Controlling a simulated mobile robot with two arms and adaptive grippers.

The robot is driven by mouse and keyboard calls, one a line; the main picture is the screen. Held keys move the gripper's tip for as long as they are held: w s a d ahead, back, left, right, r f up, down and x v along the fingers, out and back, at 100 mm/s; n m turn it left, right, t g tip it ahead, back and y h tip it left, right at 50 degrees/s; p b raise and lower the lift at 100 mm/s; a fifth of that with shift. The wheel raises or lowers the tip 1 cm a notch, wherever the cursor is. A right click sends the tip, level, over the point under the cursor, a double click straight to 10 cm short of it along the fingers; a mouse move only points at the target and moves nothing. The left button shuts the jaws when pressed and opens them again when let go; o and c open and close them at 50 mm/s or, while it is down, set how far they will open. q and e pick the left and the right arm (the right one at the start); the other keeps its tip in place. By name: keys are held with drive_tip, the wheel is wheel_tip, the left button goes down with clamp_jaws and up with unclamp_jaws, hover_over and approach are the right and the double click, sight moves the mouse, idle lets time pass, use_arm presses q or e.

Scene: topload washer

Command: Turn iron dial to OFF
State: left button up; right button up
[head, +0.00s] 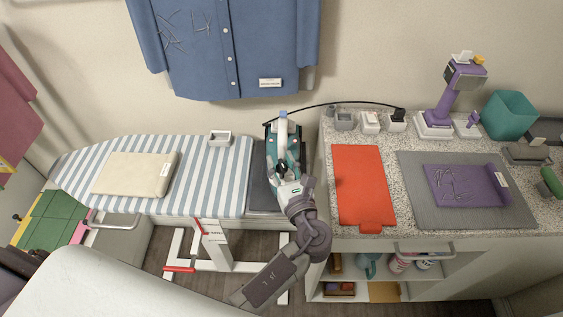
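The iron (294,142), teal and white with a dark cord, rests on the dark grey pad (258,190) at the right end of the striped ironing board (225,170). My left gripper (283,168) is over the near part of the iron, its dark fingertips touching or very close to it. The fingers are small here and overlap the iron, so I cannot tell whether they are open or shut. The iron's dial and its setting cannot be made out; the gripper covers that area. My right gripper is not in view.
The iron's cord (345,103) arcs to the counter's back.

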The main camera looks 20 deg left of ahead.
use_arm(q)
drive_tip(key=v, duration=1.2)
